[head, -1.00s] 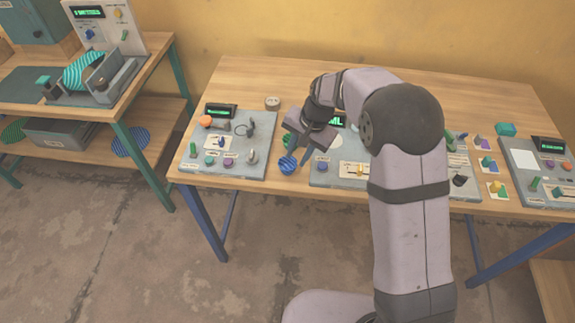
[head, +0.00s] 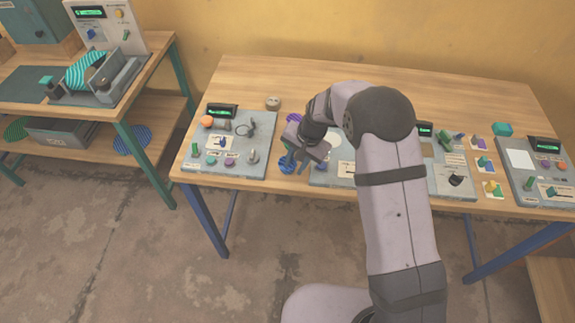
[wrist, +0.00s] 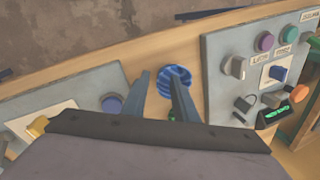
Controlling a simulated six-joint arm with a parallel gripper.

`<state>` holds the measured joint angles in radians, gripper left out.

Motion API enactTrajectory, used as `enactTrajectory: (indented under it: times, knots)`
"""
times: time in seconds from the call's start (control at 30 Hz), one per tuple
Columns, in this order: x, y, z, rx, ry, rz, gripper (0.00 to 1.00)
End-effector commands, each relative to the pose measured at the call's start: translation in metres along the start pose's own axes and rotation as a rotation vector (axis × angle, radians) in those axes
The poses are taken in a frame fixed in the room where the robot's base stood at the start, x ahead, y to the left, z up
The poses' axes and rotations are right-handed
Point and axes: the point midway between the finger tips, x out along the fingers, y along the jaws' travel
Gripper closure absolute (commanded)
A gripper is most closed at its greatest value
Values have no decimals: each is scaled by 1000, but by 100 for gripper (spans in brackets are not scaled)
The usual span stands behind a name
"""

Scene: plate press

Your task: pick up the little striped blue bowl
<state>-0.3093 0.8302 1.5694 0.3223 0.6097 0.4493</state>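The little striped blue bowl (wrist: 173,80) lies near the table's front edge, between two grey control panels. In the head view the bowl (head: 286,167) is partly hidden by my fingers. My gripper (wrist: 160,76) is open, with its two fingers apart and pointing down toward the bowl. In the wrist view the right finger overlaps the bowl and the left finger is to its left. In the head view my gripper (head: 296,165) is just above or beside the bowl. I cannot tell whether a finger touches it.
A control panel with knobs (head: 265,135) stands left of the bowl, and another (head: 340,178) stands close on its right, partly behind my arm. A small round object (head: 273,103) is farther back. A striped blue disc (head: 131,141) lies on the left table's lower shelf.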

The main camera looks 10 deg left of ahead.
Motion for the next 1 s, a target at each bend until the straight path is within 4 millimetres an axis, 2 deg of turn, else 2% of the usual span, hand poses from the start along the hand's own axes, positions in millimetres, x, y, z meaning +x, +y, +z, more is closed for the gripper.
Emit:
enactTrajectory:
  times: [0.03, 0.13, 0.47, 0.63, 0.77, 1.0]
  knots:
    - [0, 0, 0, 0, 0, 0, 76]
    - [0, 0, 0, 0, 0, 0, 100]
    - [0, 0, 0, 0, 0, 0, 100]
    - [-6, -2, -1, -2, 2, -1, 100]
    - [-21, -6, -1, -1, 3, -3, 100]
    - [-60, -16, -1, -2, 3, -3, 100]
